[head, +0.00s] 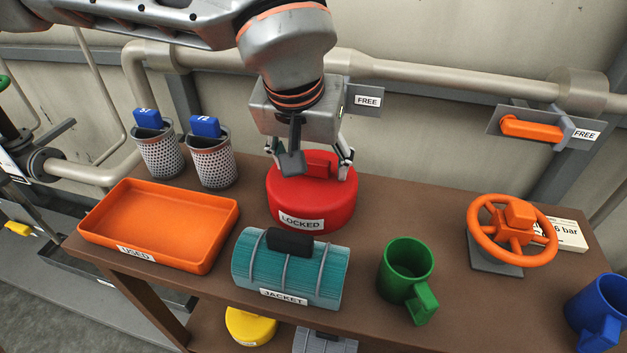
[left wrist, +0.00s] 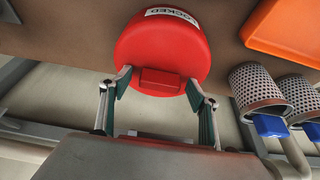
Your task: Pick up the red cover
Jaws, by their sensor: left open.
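The red cover (head: 312,204) is a round red lid labelled "LOCKED" with a raised block handle on top. It stands on the brown table (head: 380,205) at the back middle. My left gripper (head: 318,170) is above it, pointing down, with its fingers on either side of the handle. In the left wrist view the red cover (left wrist: 162,50) lies ahead, and the open fingers of my left gripper (left wrist: 158,85) straddle the handle with gaps on both sides. Whether the fingers touch the cover's top cannot be told. My right gripper is not in view.
An orange tray labelled "USED" (head: 228,228) is to the left, with two perforated cups (head: 213,165) behind it. A teal "JACKET" cylinder (head: 333,272) lies in front. A green mug (head: 408,262) and an orange valve wheel (head: 480,240) are to the right.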

